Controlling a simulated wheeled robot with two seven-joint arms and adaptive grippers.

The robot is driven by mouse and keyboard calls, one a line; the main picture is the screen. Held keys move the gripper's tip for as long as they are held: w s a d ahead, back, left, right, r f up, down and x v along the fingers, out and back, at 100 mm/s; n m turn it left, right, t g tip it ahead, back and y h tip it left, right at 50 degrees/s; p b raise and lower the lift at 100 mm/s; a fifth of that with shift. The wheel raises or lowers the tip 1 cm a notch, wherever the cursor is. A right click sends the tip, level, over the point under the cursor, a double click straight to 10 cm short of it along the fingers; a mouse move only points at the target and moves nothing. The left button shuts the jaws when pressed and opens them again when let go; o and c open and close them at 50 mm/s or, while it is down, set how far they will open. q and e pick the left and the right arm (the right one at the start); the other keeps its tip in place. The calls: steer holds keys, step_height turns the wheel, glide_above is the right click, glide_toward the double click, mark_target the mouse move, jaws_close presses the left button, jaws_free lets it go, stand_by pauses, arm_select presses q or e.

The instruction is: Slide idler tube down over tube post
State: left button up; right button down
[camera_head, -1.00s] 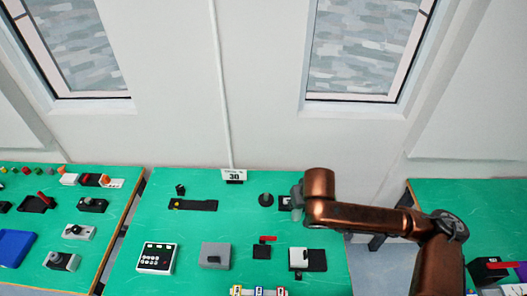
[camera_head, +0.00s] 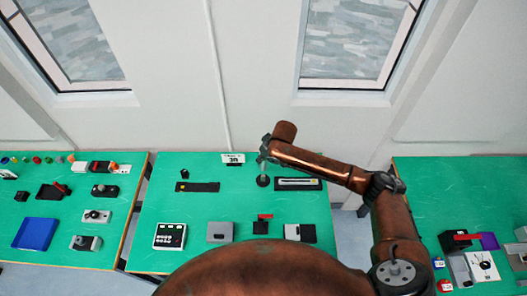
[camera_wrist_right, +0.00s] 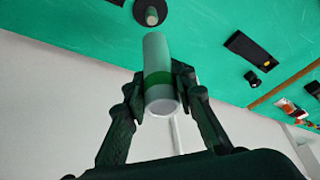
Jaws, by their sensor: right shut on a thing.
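My right gripper (camera_wrist_right: 160,88) is shut on the idler tube (camera_wrist_right: 158,60), a pale grey cylinder with a green band. One open end of the tube faces the camera and the other points toward the post. The tube post (camera_wrist_right: 151,16) is a short stub with a light tip on a round black base, at the top edge of the wrist view. The tube looks apart from it. In the head view my right gripper (camera_head: 266,154) is above the black post base (camera_head: 263,181), and the held tube is small and hard to make out. My left gripper is out of view.
A black holder with a pale strip (camera_head: 298,184) lies right of the post base. A black bar (camera_head: 197,187) lies to the left. A keypad box (camera_head: 170,235), grey block (camera_head: 220,231) and red-topped part (camera_head: 263,224) stand nearer. Green table is clear between them.

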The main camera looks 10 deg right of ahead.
arm_select(q)
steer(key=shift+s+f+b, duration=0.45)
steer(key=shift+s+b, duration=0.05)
steer(key=shift+b, duration=0.05)
arm_select(e)
step_height(320, 180, down, 6)
steer(key=shift+r, duration=0.1)
stand_by(0.6)
arm_select(q)
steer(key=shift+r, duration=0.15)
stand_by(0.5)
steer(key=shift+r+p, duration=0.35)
steer(key=shift+p, duration=0.15)
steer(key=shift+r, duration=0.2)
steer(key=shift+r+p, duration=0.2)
steer(key=shift+p, duration=0.25)
